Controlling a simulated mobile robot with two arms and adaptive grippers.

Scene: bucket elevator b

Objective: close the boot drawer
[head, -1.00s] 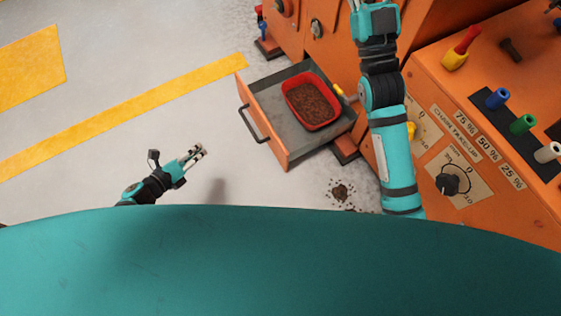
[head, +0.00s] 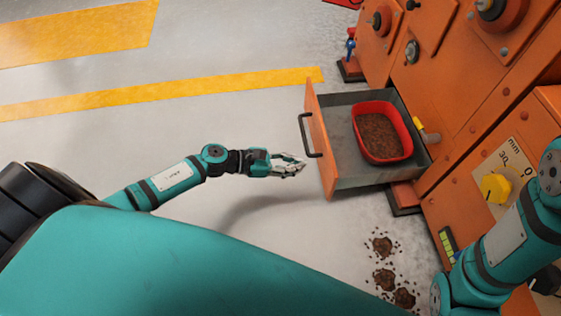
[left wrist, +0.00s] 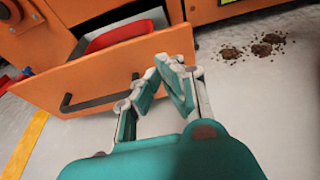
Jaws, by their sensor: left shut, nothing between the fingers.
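The boot drawer (head: 318,140) is pulled out of the orange machine, with a grey inside and an orange front. Its dark bar handle (head: 308,136) is on the front. A red tray (head: 361,146) of brown material sits inside the drawer. My left gripper (head: 302,165) is shut and empty, just in front of the drawer front and a little below the handle in the head view. In the left wrist view the gripper (left wrist: 165,82) is before the drawer front (left wrist: 112,70), right of the handle (left wrist: 88,104). Touching or apart, I cannot tell. My right gripper is out of view.
The orange machine (head: 445,100) stands behind the drawer, with knobs and a yellow dial (head: 494,188). Brown spilled heaps (head: 384,278) lie on the floor near the drawer. Open grey floor with yellow stripes (head: 200,92) extends to the left.

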